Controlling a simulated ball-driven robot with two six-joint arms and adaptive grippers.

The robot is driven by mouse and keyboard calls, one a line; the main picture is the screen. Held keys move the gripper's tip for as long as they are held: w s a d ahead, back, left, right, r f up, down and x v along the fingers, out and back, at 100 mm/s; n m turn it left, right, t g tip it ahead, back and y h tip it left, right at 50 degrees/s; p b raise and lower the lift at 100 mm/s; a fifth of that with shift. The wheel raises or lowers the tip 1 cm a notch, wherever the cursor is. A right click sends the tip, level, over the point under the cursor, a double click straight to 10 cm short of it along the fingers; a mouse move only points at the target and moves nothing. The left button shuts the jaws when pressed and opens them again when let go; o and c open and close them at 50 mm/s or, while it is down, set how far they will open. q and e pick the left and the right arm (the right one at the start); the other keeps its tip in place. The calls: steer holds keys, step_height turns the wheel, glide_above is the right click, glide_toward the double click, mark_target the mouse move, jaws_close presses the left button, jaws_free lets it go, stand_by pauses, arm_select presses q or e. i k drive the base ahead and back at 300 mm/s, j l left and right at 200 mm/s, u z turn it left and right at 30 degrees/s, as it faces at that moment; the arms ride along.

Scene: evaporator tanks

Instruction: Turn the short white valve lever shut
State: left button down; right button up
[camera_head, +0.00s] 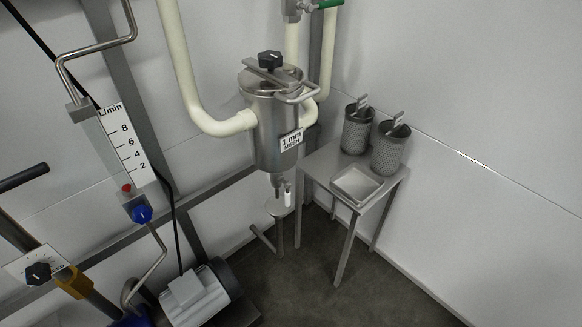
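The short white valve lever (288,195) is small in the head view, on the drain fitting under the steel strainer vessel (275,135). It appears to hang roughly straight down beside the fitting. The vessel carries a "1 mm MESH" label, a lid and a black knob on top. Neither of my grippers is in view, and nothing touches the lever.
A steel table (330,170) to the right holds two perforated baskets and a shallow tray (356,186). A flow meter (118,150) with a blue knob is at left. A motor (194,297) sits low. A green handle (330,3) is at the top. Floor is open at lower right.

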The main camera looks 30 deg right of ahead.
mark_target(287, 184)
steer(key=z, duration=0.9)
